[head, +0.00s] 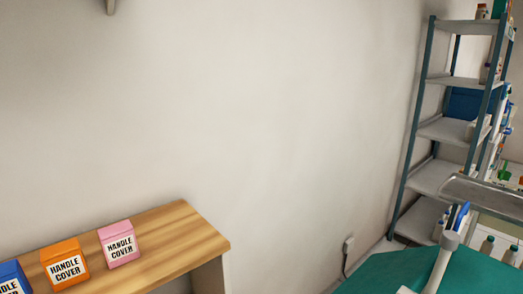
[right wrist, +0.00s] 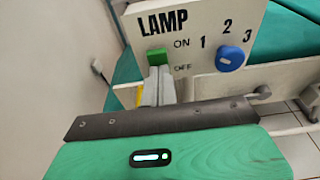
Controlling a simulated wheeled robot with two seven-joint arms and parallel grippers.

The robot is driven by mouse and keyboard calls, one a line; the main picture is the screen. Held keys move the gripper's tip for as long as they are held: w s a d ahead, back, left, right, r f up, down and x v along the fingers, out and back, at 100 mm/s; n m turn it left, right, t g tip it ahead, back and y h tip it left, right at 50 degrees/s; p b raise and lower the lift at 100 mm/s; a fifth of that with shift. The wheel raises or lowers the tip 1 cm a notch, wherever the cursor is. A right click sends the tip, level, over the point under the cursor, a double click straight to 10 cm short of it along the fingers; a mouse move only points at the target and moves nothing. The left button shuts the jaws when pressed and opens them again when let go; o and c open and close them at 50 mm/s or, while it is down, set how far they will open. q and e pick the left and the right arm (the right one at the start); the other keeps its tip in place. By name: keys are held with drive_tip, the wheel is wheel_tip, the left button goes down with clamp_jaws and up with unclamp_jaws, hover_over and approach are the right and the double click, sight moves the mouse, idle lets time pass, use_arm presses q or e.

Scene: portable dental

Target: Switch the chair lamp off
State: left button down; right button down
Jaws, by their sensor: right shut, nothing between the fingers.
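The lamp panel (right wrist: 200,20) is a pale box marked LAMP in the right wrist view. Its green switch (right wrist: 158,56) sits left of the ON and OFF labels, level with the space between them. I cannot tell its position for sure. My right gripper (right wrist: 159,84) is shut and empty, its fingertips just below the green switch, touching or nearly so. The fingers may hide the switch's lower part. A blue knob (right wrist: 231,58) sits to the right below the numbers 1, 2, 3. My left gripper is in neither view.
Teal chair padding (right wrist: 285,45) lies behind the panel and shows in the head view (head: 390,275). A wooden-topped shelf (head: 185,235) holds pink, orange and blue handle cover boxes. A rack (head: 440,130) stands at the right by the bare wall.

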drive_tip(key=p+v, duration=0.1)
drive_tip(key=v, duration=0.8)
drive_tip(key=shift+p, duration=0.4)
drive_tip(key=shift+r, duration=0.1)
